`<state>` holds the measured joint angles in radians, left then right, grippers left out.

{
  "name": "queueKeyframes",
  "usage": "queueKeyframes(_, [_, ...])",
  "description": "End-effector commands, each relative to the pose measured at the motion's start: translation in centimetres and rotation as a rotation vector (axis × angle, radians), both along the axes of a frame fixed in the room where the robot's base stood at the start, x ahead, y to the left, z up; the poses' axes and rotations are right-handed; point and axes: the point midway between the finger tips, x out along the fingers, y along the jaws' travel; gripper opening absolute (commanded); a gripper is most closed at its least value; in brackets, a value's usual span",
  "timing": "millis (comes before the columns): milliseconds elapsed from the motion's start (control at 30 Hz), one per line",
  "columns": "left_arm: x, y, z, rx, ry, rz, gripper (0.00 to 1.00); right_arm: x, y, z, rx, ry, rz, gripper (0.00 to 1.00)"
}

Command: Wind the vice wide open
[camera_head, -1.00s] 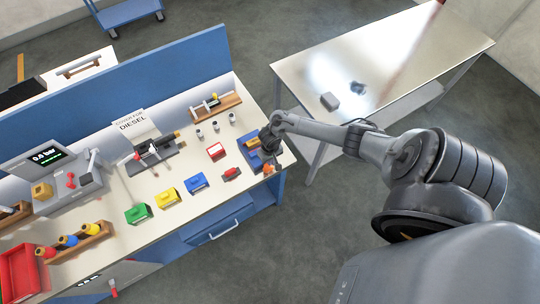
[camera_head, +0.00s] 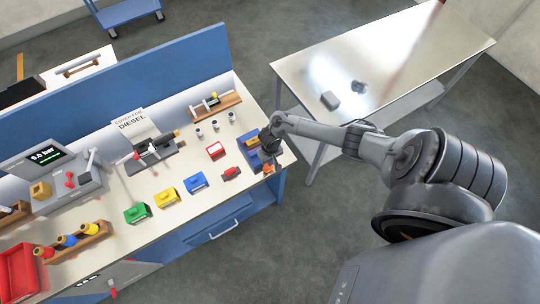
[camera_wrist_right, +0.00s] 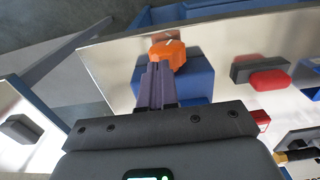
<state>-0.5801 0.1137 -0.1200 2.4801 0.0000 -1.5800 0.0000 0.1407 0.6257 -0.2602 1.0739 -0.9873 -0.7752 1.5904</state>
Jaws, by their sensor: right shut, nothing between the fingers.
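The blue block with an orange part, which looks like the vice (camera_head: 247,143), sits at the right end of the workbench. Its orange part (camera_head: 268,169) is at its near side. My right gripper (camera_head: 267,150) is over the block's right side and hides part of it, including any jaw gap. In the right wrist view the closed fingers (camera_wrist_right: 158,70) point at the orange part (camera_wrist_right: 167,50), with the blue body (camera_wrist_right: 198,84) behind them. The fingers are shut with nothing between them. Whether the tips touch the orange part I cannot tell. My left gripper is not in view.
On the bench (camera_head: 175,222) stand a red-black item (camera_head: 231,173), a red-white block (camera_head: 215,151), blue, yellow and green blocks, and a grey fixture (camera_head: 157,151). A metal-topped table (camera_head: 310,65) stands to the right, across a floor gap.

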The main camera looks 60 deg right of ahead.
Motion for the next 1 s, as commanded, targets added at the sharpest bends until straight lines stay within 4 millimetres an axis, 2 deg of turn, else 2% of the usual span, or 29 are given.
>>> queueKeyframes(333, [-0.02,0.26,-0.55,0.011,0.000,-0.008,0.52,0.01,0.05,-0.77,0.001,-0.001,0.000,0.00])
queueKeyframes(1000, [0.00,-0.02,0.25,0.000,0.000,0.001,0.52,0.14,0.24,-0.63,0.000,0.000,0.000,0.00])
